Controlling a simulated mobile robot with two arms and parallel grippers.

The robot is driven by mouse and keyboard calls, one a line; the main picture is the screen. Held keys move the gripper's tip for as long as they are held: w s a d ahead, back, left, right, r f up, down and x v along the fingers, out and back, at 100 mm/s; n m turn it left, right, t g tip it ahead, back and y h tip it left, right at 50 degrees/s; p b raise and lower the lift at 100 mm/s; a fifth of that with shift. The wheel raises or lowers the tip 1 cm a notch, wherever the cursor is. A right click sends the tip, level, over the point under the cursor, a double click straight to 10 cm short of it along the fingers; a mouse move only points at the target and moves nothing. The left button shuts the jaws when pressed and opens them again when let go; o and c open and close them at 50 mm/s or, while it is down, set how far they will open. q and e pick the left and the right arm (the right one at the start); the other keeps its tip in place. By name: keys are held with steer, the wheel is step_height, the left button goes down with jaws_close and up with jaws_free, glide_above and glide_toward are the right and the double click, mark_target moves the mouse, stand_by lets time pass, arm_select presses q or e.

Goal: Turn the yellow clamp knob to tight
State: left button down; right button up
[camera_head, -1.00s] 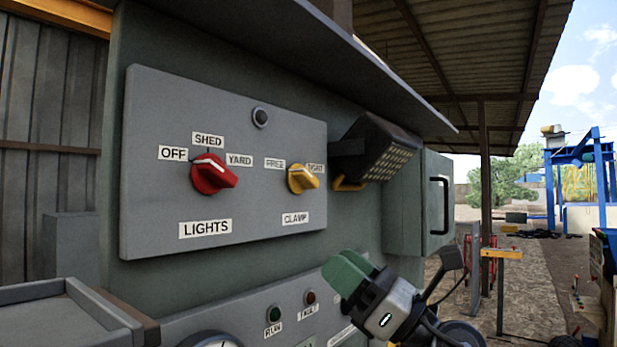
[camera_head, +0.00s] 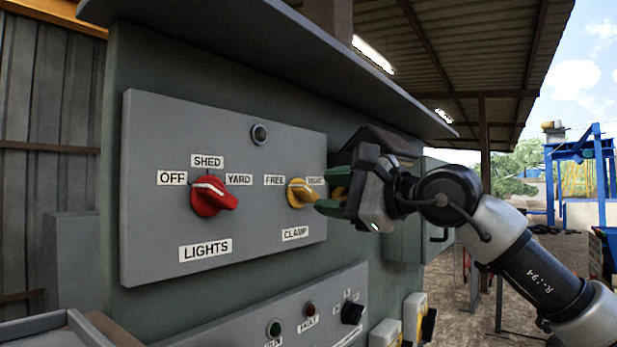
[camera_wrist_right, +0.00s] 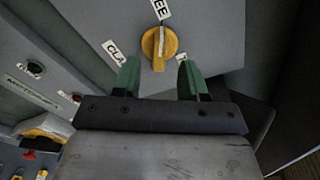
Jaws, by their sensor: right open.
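The yellow clamp knob (camera_head: 300,193) is on the grey panel (camera_head: 150,230), between the FREE (camera_head: 274,180) and TIGHT labels and above the CLAMP label (camera_head: 295,233). It also shows in the right wrist view (camera_wrist_right: 159,48), its white line running toward the FREE label (camera_wrist_right: 163,8). My right gripper (camera_head: 331,191) has green fingers, open and empty, just right of the knob, partly covering the TIGHT label's surroundings. In the right wrist view the fingers (camera_wrist_right: 158,70) point at the knob with a gap between them; they appear apart from it. My left gripper is out of view.
A red lights knob (camera_head: 210,196) is left of the clamp knob. A canopy (camera_head: 270,40) overhangs the panel. A lower panel (camera_head: 290,315) with buttons is below.

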mark_target(311, 193)
steer(key=p+x, duration=0.2)
steer(key=x, duration=0.2)
steer(key=shift+r, duration=0.15)
steer(key=shift+w+a, duration=0.2)
steer(key=shift+a, duration=0.15)
steer(key=shift+f, duration=0.2)
jaws_close()
